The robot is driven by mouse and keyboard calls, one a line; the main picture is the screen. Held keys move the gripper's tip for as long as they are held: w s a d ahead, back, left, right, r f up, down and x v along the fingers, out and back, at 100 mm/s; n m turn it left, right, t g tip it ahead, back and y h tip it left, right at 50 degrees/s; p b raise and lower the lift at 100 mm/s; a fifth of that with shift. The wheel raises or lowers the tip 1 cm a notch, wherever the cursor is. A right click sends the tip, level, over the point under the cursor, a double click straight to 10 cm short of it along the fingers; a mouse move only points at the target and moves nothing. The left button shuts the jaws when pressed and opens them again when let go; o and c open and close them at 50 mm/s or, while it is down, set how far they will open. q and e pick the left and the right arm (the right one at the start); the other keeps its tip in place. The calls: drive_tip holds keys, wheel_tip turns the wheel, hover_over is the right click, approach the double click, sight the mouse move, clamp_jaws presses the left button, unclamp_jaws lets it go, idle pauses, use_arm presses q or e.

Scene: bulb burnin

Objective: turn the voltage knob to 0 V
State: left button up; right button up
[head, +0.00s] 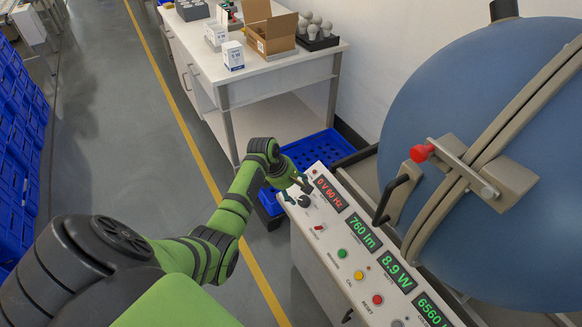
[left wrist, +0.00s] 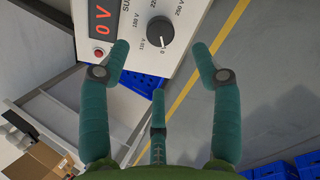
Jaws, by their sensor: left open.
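The voltage knob (left wrist: 160,31) is a dark round dial on the white panel, ringed by voltage marks. In the left wrist view its pointer appears to be at the 0 mark. In the head view the knob (head: 304,201) is small beside my fingers. The red display (head: 329,193) reads 0 V 60 Hz; its 0 V also shows in the left wrist view (left wrist: 101,22). My left gripper (head: 294,188) is open, with its fingers spread and apart from the knob (left wrist: 160,50). Nothing is held. My right gripper is not in view.
The panel (head: 316,246) carries a red switch, coloured buttons and green displays. A large blue sphere (head: 460,130) with a red-knobbed latch (head: 421,153) stands to the right. A white workbench (head: 262,75) with boxes and bulbs stands behind. Blue crates (head: 20,150) line the left.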

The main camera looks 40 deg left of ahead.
use_arm(q)
drive_tip(key=shift+v, duration=1.25)
drive_tip(key=s+d+f+m+g+y, duration=0.1)
drive_tip(key=s+d+f+m, duration=0.1)
drive_tip(key=s+f+m, duration=0.55)
drive_tip(key=s+d+f+m+g+y, duration=0.1)
drive_tip(key=s+d+f+m, duration=0.15)
drive_tip(key=s+f, duration=0.9)
drive_tip(key=s+d+f+m, duration=0.3)
drive_tip(key=s+f+m, duration=0.2)
drive_tip(key=s, duration=0.3)
drive_tip(key=s+d+f+m+g, duration=0.1)
drive_tip(key=s+d+f+m, duration=0.2)
drive_tip(key=s, duration=0.6)
drive_tip(key=s+d+f+m, duration=0.4)
drive_tip(key=s+f+m, duration=0.3)
drive_tip(key=s+f, duration=0.1)
drive_tip(key=shift+s+b, duration=0.35)
